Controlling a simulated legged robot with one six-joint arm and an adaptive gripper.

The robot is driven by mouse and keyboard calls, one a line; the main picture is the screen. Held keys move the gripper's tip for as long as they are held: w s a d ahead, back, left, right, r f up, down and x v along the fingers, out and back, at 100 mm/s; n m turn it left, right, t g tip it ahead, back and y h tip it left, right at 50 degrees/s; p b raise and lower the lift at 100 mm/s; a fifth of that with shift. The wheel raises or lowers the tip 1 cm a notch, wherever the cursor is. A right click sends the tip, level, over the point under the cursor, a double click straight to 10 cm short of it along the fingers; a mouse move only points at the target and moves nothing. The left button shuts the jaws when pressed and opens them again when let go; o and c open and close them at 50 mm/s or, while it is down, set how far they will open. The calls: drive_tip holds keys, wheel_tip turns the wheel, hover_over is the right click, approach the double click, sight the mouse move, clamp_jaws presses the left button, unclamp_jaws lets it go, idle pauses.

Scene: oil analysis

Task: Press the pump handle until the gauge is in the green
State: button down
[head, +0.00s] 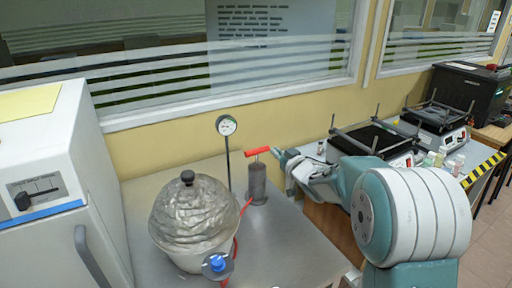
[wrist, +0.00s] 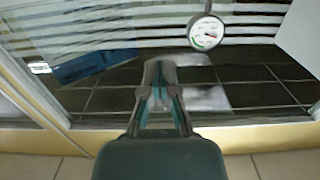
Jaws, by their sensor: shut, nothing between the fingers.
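The pump's red handle (head: 257,151) sits on top of a grey cylinder pump (head: 257,183) on the metal table. The round white gauge (head: 226,125) stands on a thin post left of the pump. In the wrist view the gauge (wrist: 206,33) appears upside down, with a green patch on its dial; the needle's exact reading is too small to tell. My gripper (head: 278,153) is shut and empty, close to the right end of the handle; I cannot tell whether they touch. The wrist view shows the closed fingers (wrist: 160,72) but not the handle.
A crumpled silver-covered vessel (head: 190,225) with a black knob stands left of the pump. A red hose (head: 238,222) and a blue-knobbed valve (head: 217,264) are in front. A white cabinet (head: 60,170) is at left. Shakers (head: 375,140) and small bottles stand at right.

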drive_tip(key=shift+d, duration=0.1)
hover_over(257, 151)
drive_tip(key=v, duration=0.2)
drive_tip(key=f, duration=0.1)
drive_tip(key=w+f, duration=0.1)
drive_tip(key=f, duration=0.1)
drive_tip(key=shift+f, duration=0.75)
